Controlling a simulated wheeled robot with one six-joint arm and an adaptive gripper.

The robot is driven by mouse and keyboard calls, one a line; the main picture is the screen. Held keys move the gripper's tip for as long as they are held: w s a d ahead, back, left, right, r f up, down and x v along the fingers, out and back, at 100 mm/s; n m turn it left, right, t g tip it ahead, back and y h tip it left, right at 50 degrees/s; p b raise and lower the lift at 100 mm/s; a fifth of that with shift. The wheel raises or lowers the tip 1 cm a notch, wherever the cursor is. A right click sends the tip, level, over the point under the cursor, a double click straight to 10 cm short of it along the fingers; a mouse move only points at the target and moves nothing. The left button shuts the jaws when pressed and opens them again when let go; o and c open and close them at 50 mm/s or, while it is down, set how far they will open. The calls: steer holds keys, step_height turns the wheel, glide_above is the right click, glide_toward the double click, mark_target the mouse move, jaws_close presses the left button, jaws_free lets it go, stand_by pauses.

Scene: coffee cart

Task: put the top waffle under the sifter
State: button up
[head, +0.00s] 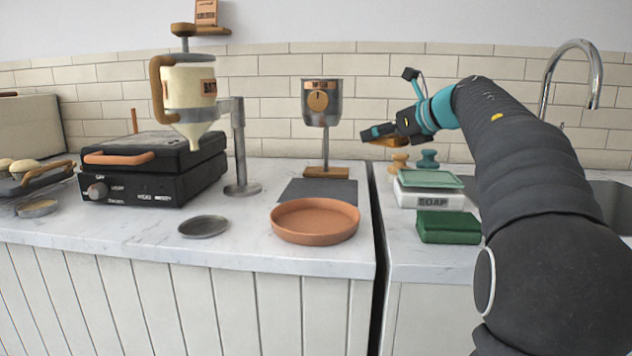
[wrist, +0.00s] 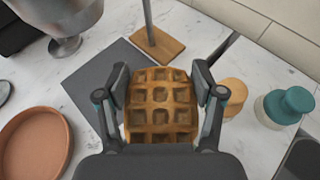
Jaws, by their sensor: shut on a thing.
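My gripper (wrist: 160,95) is shut on a golden-brown waffle (wrist: 160,112), with a finger on each side of it in the wrist view. In the head view my gripper (head: 382,133) is right of the sifter, with the waffle (head: 385,142) partly hidden under it. The sifter (head: 322,103) is a grey metal cup with a wooden dial, raised on a post over a wooden base (head: 326,172). A dark slate mat (head: 318,190) lies in front of that base. In the wrist view the sifter (wrist: 66,46) is at upper left, and the mat (wrist: 108,75) is partly behind the gripper.
A terracotta dish (head: 315,236) stands in front of the mat. A batter dispenser (head: 190,88) and waffle iron (head: 150,165) are at left.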

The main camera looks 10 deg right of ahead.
steer(key=b, duration=0.2)
glide_above(328, 188)
step_height(328, 188, down, 7)
steer(key=shift+r, duration=0.1)
steer(key=shift+f+b, duration=0.3)
steer(key=shift+f, duration=1.75)
steer(key=o, duration=1.2)
steer(key=shift+f, duration=0.1)
steer(key=shift+o, duration=0.2)
steer(key=shift+s+r, duration=0.1)
steer(key=shift+r, duration=0.1)
steer(key=v, duration=1.1)
steer(key=shift+s+d+r, duration=0.2)
steer(key=shift+s, duration=0.1)
